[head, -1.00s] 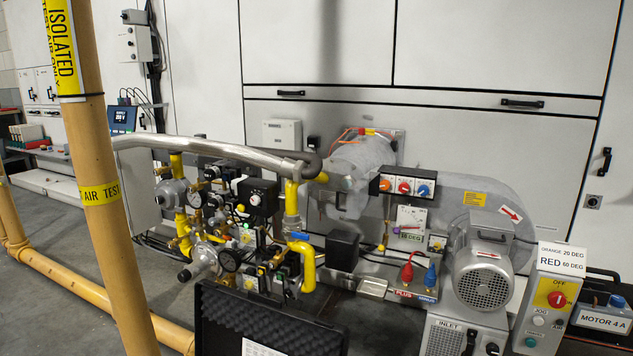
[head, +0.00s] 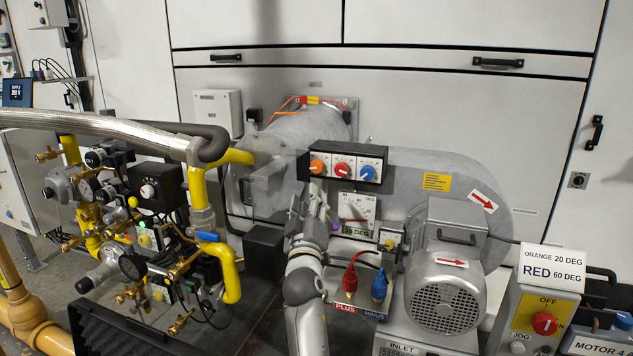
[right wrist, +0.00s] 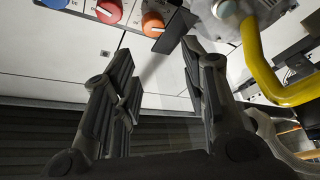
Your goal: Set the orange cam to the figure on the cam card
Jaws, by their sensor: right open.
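The orange cam (head: 318,167) is the leftmost knob on a black box on the blower housing, beside the red cam (head: 342,170) and the blue cam (head: 367,173). The cam card (head: 553,268) at the right reads "ORANGE 20 DEG, RED 60 DEG". My right gripper (head: 311,200) is below the orange cam, apart from it. In the right wrist view its jaws (right wrist: 157,70) are open and empty, with the orange cam (right wrist: 152,24) beyond them, between the tips. My left gripper is not in view.
A dial (head: 357,208) with a small DEG display (head: 355,232) sits below the cams. Yellow gas pipes (head: 228,275) and valves stand at the left. Red (head: 350,278) and blue (head: 379,285) plugs and the grey motor (head: 445,300) are at the right.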

